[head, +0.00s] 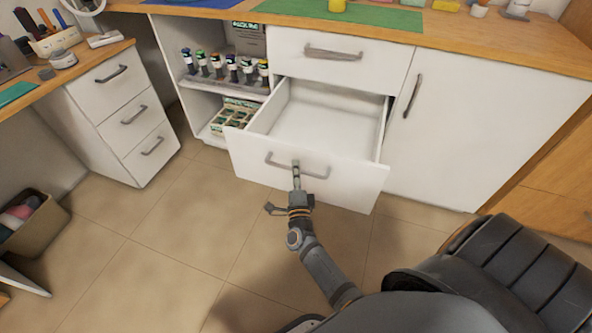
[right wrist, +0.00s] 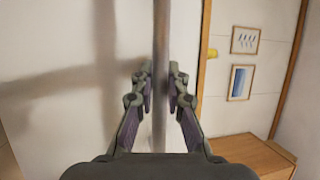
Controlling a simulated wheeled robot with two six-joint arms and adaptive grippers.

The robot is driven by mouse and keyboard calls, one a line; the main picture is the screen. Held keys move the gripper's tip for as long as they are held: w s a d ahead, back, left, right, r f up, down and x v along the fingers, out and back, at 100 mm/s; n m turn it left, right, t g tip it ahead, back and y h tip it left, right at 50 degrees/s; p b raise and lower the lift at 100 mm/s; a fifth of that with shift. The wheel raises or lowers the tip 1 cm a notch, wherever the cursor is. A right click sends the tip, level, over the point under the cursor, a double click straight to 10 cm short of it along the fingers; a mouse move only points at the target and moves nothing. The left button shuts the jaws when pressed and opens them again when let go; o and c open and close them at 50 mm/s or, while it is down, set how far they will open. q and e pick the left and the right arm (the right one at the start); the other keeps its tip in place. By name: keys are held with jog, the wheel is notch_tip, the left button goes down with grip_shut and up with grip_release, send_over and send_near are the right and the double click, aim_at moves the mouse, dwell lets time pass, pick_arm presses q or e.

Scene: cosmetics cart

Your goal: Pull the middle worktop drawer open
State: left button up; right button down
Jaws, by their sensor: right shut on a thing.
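The white worktop drawer (head: 345,188) below the closed top drawer is pulled well out, and its inside looks empty. Its grey bar handle (head: 318,175) runs across the front. My right gripper (head: 296,170) is at the middle of this handle, shut on it. In the right wrist view the handle (right wrist: 160,50) runs upright between the two fingers of the gripper (right wrist: 162,98). The fingers hide a short part of the bar. My left gripper is not in view.
The closed top drawer (head: 335,55) sits above, with a closed cupboard door (head: 460,125) to its right. Open shelves with several bottles (head: 232,70) stand left. A three-drawer desk unit (head: 125,115) is further left. A black chair (head: 525,265) stands at lower right. The tiled floor (head: 190,235) is clear.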

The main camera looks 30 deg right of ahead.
jog(key=c, duration=1.3)
grip_release()
jog(key=shift+c, duration=0.2)
jog(key=shift+s, duration=0.15)
jog(key=v, duration=0.7)
jog(key=shift+a+f, duration=0.1)
